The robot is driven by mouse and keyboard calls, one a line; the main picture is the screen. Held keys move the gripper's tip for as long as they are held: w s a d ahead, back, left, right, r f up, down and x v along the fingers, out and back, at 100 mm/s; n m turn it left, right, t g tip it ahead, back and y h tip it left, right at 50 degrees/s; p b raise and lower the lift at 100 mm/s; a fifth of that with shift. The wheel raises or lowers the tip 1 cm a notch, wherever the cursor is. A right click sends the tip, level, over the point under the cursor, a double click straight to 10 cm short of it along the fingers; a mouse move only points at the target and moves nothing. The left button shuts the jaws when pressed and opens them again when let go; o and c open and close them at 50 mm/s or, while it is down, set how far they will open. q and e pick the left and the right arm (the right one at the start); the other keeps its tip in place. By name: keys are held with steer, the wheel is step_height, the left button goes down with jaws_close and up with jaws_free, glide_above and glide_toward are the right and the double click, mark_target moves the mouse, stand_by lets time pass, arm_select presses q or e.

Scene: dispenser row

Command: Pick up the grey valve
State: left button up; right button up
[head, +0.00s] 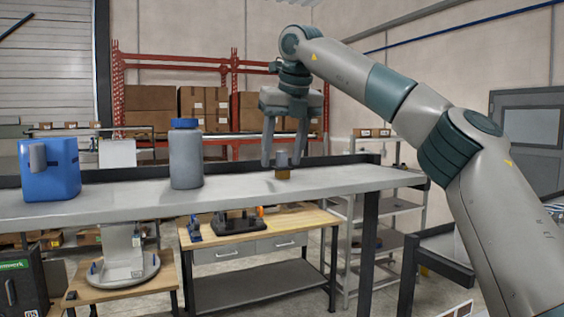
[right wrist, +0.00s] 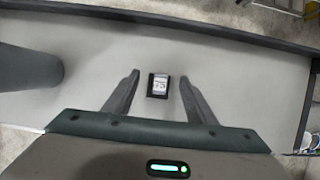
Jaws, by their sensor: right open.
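A small grey valve (head: 282,159) with a brownish lower part stands on the grey shelf top (head: 235,188) near its right end. My right gripper (head: 282,164) points down over it, open, with one finger on each side. In the right wrist view, a small dark block with a pale marked face (right wrist: 158,86), apparently the valve from above, lies between the open fingers (right wrist: 159,76). Gaps show on both sides, so the fingers look apart from it. My left gripper is not in view.
A grey bottle with a blue cap (head: 186,155) stands left of the valve; a blue jug (head: 49,169) is farther left. The shelf top between bottle and valve is clear. A raised dark edge (head: 225,162) runs along the back. A wooden workbench (head: 262,226) stands below.

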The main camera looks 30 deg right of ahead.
steer(key=shift+w+f, duration=0.1)
steer(key=shift+f, duration=0.15)
steer(key=c, duration=1.2)
steer(key=shift+r, duration=0.15)
